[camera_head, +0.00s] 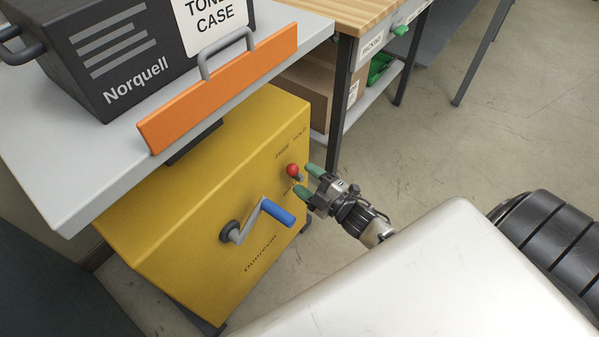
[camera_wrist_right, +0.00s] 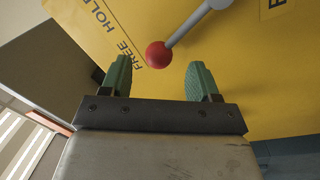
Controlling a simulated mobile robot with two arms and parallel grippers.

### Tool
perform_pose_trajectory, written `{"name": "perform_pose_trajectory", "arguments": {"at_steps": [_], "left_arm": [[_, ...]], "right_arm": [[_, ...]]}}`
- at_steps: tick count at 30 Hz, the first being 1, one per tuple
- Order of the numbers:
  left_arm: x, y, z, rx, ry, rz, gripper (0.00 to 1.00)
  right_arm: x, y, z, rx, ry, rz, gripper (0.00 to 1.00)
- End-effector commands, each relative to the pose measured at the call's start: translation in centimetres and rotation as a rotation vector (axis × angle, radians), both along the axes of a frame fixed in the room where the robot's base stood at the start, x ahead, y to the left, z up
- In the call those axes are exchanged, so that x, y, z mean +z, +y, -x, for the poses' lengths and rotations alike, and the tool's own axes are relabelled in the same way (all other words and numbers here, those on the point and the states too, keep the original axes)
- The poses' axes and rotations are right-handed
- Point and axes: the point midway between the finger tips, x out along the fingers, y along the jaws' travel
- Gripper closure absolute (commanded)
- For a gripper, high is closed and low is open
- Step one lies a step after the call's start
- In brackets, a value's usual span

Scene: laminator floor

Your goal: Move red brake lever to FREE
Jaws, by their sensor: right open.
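The brake lever has a red ball knob (camera_head: 293,169) on a grey shaft, on the face of the yellow machine (camera_head: 180,220). The words FREE and HOLD are printed above it in the head view. I cannot tell for sure which word the lever points at. My right gripper (camera_head: 305,180) is open, with green fingers close to the lever. In the right wrist view the red knob (camera_wrist_right: 158,55) appears centred between the open fingertips (camera_wrist_right: 158,72), just beyond them, and the shaft runs to the upper right. My left gripper is out of view.
A crank with a blue handle (camera_head: 278,213) sticks out of the yellow face, left of my right gripper. Above is a grey top (camera_head: 60,170) with a dark Norquell case (camera_head: 110,60) and an orange bar (camera_head: 220,88). A wooden bench (camera_head: 325,12) stands behind.

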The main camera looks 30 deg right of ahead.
Motion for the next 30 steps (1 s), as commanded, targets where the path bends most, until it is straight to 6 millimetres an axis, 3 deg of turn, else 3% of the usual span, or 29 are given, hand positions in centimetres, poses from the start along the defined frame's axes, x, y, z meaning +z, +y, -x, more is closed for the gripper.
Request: {"name": "perform_pose_trajectory", "arguments": {"at_steps": [6,12,30], "left_arm": [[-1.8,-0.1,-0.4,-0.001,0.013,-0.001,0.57],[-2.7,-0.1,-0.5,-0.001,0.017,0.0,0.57],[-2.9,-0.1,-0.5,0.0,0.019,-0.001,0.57]], "right_arm": [[-0.4,-1.5,4.4,-0.002,0.004,0.001,0.39],[-0.6,-2.4,6.8,-0.003,0.001,0.001,0.39],[-0.7,-2.6,7.3,-0.002,0.0,0.002,0.39]]}}
